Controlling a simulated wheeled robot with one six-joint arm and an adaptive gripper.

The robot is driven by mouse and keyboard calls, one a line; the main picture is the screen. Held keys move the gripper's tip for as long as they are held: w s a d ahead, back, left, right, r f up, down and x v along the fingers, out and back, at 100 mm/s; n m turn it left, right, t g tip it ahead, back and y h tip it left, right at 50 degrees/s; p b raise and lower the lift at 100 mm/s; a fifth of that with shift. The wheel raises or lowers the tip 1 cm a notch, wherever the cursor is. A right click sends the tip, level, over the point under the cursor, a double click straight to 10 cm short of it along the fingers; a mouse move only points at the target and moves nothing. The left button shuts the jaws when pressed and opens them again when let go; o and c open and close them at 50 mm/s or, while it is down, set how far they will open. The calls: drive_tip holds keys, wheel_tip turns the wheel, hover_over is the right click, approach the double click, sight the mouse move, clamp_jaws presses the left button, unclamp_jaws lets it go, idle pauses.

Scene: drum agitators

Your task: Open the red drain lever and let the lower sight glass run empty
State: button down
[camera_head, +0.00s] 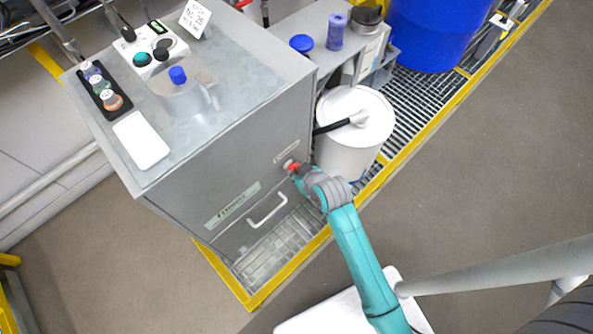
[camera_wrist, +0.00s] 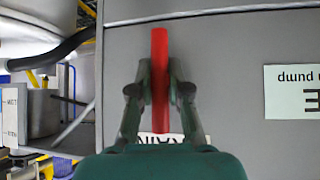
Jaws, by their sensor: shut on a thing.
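The red drain lever (camera_head: 293,167) is on the front face of the grey metal cabinet (camera_head: 235,160), near its right edge. My gripper (camera_head: 301,171) is at the lever in the head view. In the wrist view my gripper (camera_wrist: 160,80) is shut with one finger on each side of the red lever (camera_wrist: 159,45), which runs up and down in that picture. A white label (camera_wrist: 162,140), partly covered and upside down, lies behind the fingers. The lever's pivot is hidden, and I cannot tell if it is open. I cannot make out the lower sight glass.
A white drum (camera_head: 350,160) with a black hose stands right of the cabinet on the yellow-edged grating (camera_head: 410,130). A drawer handle (camera_head: 268,210) sticks out below the lever. A blue drum (camera_head: 430,35) stands farther back. The floor at right (camera_head: 500,150) is clear.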

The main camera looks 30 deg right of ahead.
drive_tip(key=c, duration=1.1)
unclamp_jaws()
drive_tip(key=v, duration=1.2)
